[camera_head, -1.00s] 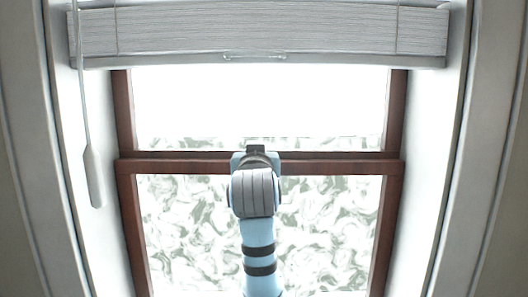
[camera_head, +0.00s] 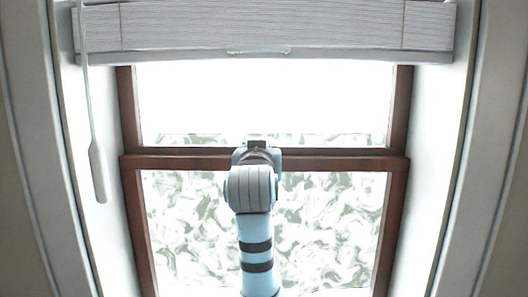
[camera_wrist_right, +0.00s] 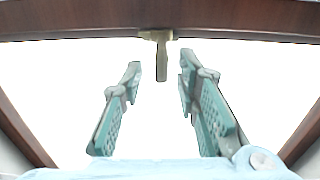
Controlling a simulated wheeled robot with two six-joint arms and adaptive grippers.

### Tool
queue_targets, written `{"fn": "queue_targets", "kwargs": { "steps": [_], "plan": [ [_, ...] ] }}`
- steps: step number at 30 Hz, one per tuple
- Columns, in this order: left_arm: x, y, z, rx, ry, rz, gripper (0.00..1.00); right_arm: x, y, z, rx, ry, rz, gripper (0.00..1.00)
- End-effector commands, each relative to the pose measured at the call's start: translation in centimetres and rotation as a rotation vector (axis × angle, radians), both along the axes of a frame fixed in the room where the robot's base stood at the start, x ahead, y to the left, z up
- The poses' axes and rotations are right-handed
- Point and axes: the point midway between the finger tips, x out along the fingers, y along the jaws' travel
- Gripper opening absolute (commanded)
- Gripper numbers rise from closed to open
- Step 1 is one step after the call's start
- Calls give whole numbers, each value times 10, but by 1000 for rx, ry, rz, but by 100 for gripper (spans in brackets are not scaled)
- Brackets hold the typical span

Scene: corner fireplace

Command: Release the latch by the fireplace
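The latch (camera_wrist_right: 161,55) is a small brass-coloured piece with a tab hanging down from the middle of a dark wooden rail in the right wrist view. My right gripper (camera_wrist_right: 160,84) is open, its two teal fingers apart and below the rail. The tab hangs centrally, just beyond the fingertips in the picture, with nothing visibly held. In the head view, my blue and grey arm rises in front of the window's middle rail (camera_head: 330,163) and hides the latch and the fingers. My left gripper is not in view.
A brown-framed window (camera_head: 384,230) with bright panes stands ahead, set between white side walls. A pale blind (camera_head: 270,27) hangs across its top. A blind wand (camera_head: 98,172) hangs at the left, clear of my arm.

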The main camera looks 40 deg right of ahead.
Motion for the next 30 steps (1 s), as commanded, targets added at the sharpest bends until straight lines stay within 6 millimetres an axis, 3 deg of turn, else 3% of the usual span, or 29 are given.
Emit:
{"fn": "queue_targets", "kwargs": {
  "steps": [5, 12, 16, 30],
  "plan": [
    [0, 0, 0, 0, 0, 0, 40, -18, 17, 0, 2, -5, 5, 29],
    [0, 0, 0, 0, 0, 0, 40, -69, 61, 0, 6, -5, 8, 29],
    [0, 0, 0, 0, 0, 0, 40, -86, 75, 0, 4, -3, 4, 29],
    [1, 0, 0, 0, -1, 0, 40, -92, 78, 0, 1, 1, 0, 29]
  ]
}}
